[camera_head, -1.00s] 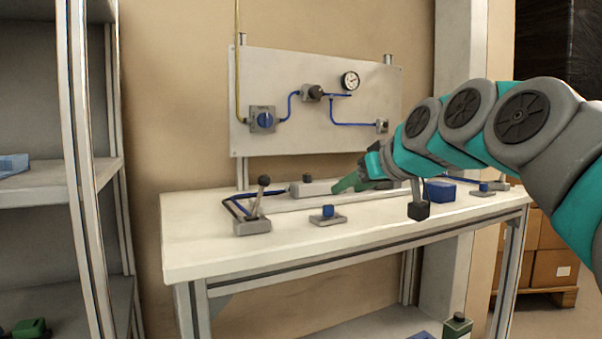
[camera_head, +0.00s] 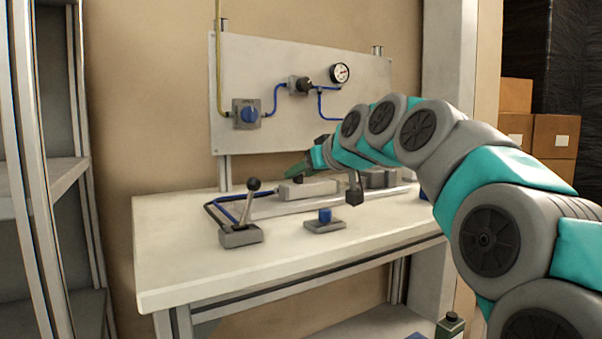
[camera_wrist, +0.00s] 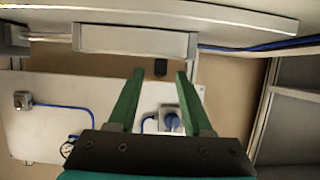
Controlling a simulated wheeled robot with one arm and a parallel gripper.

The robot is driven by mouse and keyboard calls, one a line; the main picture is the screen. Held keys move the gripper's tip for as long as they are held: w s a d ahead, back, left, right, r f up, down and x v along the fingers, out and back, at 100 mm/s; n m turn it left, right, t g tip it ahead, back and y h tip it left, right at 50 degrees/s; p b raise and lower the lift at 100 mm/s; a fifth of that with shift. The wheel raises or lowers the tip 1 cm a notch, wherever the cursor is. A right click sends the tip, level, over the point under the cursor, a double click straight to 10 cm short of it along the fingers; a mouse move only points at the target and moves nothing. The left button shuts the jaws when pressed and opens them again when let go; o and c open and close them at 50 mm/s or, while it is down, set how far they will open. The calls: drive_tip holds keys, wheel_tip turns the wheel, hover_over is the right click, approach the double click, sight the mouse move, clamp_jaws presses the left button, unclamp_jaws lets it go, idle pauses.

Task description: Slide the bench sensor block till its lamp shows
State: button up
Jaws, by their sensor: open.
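In the wrist view my gripper (camera_wrist: 160,72) is open and empty; contact with the block is unclear.
A lever on a grey base (camera_head: 240,235) and a blue button (camera_head: 325,215) stand on the bench top (camera_head: 190,268) in front of the rail. A panel (camera_head: 290,110) with a gauge (camera_head: 340,73) and blue tubes rises behind. A shelf rack (camera_head: 60,180) is at left.

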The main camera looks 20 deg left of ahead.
drive_tip(key=shift+w+a+f, duration=0.25)
drive_tip(key=shift+w+a, duration=0.1)
drive_tip(key=shift+a, duration=0.05)
drive_tip(key=shift+c, duration=0.3)
clamp_jaws()
idle(0.9)
